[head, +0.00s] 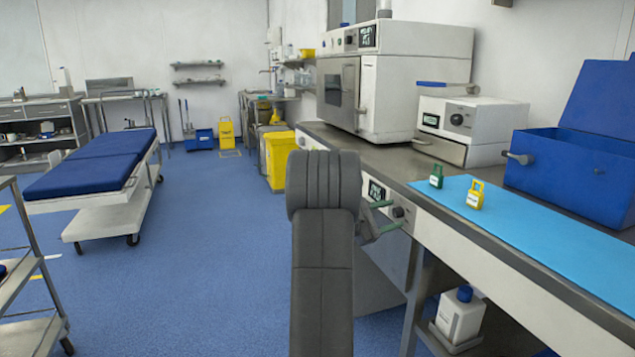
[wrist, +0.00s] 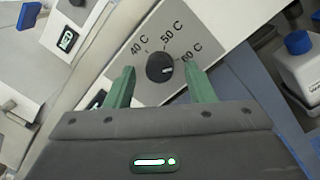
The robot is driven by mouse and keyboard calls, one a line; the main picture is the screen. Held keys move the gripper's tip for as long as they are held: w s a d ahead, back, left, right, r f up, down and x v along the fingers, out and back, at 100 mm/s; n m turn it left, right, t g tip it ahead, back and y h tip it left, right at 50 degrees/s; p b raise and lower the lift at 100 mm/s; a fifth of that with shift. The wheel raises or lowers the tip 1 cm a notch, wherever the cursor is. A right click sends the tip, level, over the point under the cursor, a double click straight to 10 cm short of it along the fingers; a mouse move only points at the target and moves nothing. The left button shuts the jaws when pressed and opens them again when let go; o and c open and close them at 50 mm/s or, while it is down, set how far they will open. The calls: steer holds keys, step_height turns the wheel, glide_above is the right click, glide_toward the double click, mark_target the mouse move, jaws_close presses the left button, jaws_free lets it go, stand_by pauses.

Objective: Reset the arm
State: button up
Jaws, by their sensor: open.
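My gripper (head: 396,213) is at the front panel of the counter, with its two green fingers apart. The wrist view also shows my gripper (wrist: 159,69) open, one finger on each side of a black dial knob (wrist: 160,67). Whether the fingers touch the knob I cannot tell; there seems to be a gap on both sides. The dial panel (wrist: 190,42) reads 40 C, 50 C and 60 C, and a pale mark shows on the knob's right side. The knob also shows in the head view (head: 398,212), beside a small display (head: 377,191).
Floor left of my arm is clear towards the blue bed (head: 95,165).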

steer(key=shift+a, duration=0.15)
steer(key=r+p+v, duration=0.1)
steer(key=p+v, duration=0.1)
steer(key=v, duration=1.2)
steer(key=x, duration=0.5)
steer(key=b+x, duration=0.1)
steer(key=x, duration=0.3)
steer(key=f+b+x, duration=0.1)
steer(key=x, duration=0.4)
steer(key=shift+d, duration=0.35)
steer(key=shift+a+r+n+p, duration=0.25)
steer(key=shift+n+p, duration=0.35)
steer(key=shift+p, duration=0.55)
steer(key=n+p, duration=0.7)
steer(key=p, duration=0.4)
steer(key=shift+s, duration=0.15)
steer(key=n+y+p, duration=0.1)
steer(key=n+p, duration=0.3)
steer(key=p, duration=0.2)
steer(key=shift+n+t+p, duration=0.3)
steer(key=shift+p, duration=0.05)
steer(key=n+p, duration=0.4)
steer(key=p, duration=0.2)
steer(key=shift+d, duration=0.1)
